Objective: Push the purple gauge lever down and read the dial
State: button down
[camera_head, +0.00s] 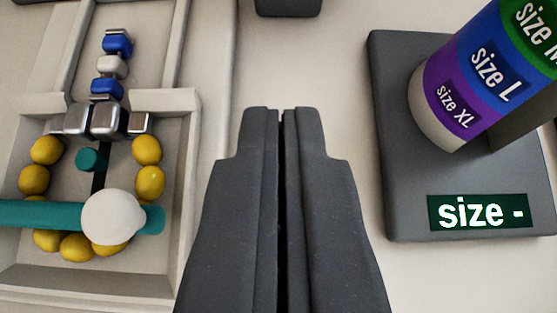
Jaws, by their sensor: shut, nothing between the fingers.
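The gauge has a dark grey base (405,165) on the right. A cylinder with coloured bands stands over it, cut off by the right edge. Its purple band (440,88) reads "size XL", the blue band (490,62) "size L", and the green band is partly cut off. A display (478,212) on the base reads "size -". I see no clear purple lever; a dark block (525,125) beside the cylinder is partly cut off. My gripper (281,112) is shut and empty at the middle, left of the gauge base and apart from it.
A beige bead board (190,140) lies on the left, with yellow, blue, white and silver beads. A teal rod (40,214) with a white ball (112,216) crosses it. A dark object (288,6) sits at the top edge.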

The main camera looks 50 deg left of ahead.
jog(key=p+v, duration=0.1)
jog(key=v, duration=0.9)
jog(key=shift+r, duration=0.3)
jog(key=shift+a, duration=0.2)
